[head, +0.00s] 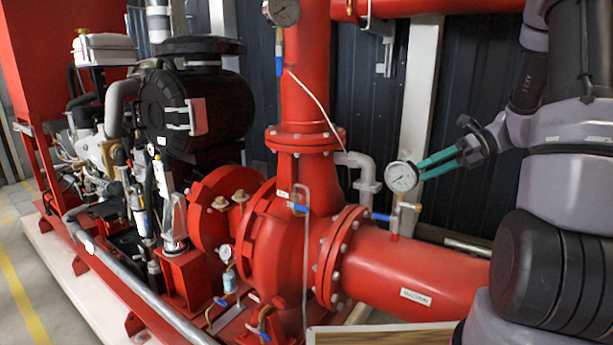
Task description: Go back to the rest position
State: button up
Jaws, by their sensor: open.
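My gripper (440,164) is at the right of the head view, with its two teal fingers pointing left and a gap between them. The fingertips are close to the right side of a round white pressure gauge (401,177), which stands on a valve fitting above the red suction pipe (410,275). I cannot tell whether the fingertips touch the gauge or only overlap it in the picture. Nothing shows held between the fingers. My arm fills the right edge of the view.
The red pump casing (278,250) and a tall red pipe (306,95) stand left of the gauge. A black engine air filter (195,105) is farther left. A dark corrugated wall (465,80) is behind. A wooden-topped edge (380,337) shows at the bottom.

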jog(key=s+a+r+n+t+h, duration=0.3)
jog(key=s+r+n+h, duration=0.2)
jog(key=s+r+n, duration=0.3)
jog(key=s+a+r+n+t+h, duration=0.2)
jog(key=s+r+n+h, duration=0.3)
jog(key=n, duration=1.2)
jog(key=s+r+t, duration=0.1)
jog(key=s+r, duration=0.2)
jog(key=shift+s+a, duration=0.4)
